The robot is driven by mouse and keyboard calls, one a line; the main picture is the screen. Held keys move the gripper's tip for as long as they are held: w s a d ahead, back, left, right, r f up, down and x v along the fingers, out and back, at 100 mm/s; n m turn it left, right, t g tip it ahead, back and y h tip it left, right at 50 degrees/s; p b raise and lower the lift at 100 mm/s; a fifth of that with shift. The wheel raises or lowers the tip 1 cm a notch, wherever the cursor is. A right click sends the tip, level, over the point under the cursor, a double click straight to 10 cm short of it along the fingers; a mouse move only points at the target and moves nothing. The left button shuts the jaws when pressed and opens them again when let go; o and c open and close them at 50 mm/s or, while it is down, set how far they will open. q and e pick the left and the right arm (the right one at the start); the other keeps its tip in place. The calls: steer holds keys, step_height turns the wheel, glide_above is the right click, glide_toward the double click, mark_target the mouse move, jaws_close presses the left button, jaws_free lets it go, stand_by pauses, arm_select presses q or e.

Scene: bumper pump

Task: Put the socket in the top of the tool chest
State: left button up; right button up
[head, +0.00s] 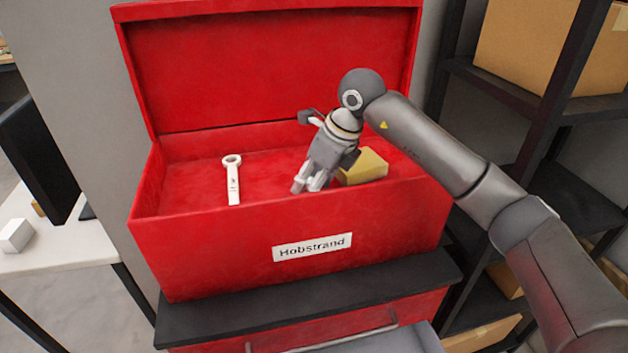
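The red tool chest (175,250) stands with its lid up and its top compartment open. My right gripper (306,186) reaches in from the right and points down inside that compartment, near the front wall. Its fingertips are small and partly hidden, so I cannot tell whether they are apart or closed on something. I cannot make out a socket; the gripper and the front wall hide part of the compartment floor. My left gripper is not in view.
A whitish wrench (232,180) lies in the compartment's left part. A yellow block (365,167) sits just right of my gripper. Dark shelving with cardboard boxes (540,45) stands at right. A white table (60,245) holding a small white box (15,236) is at left.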

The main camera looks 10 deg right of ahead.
steer(key=shift+r+p, duration=0.3)
steer(key=b+v, duration=0.3)
steer(key=v, duration=0.9)
steer(key=shift+f, duration=0.15)
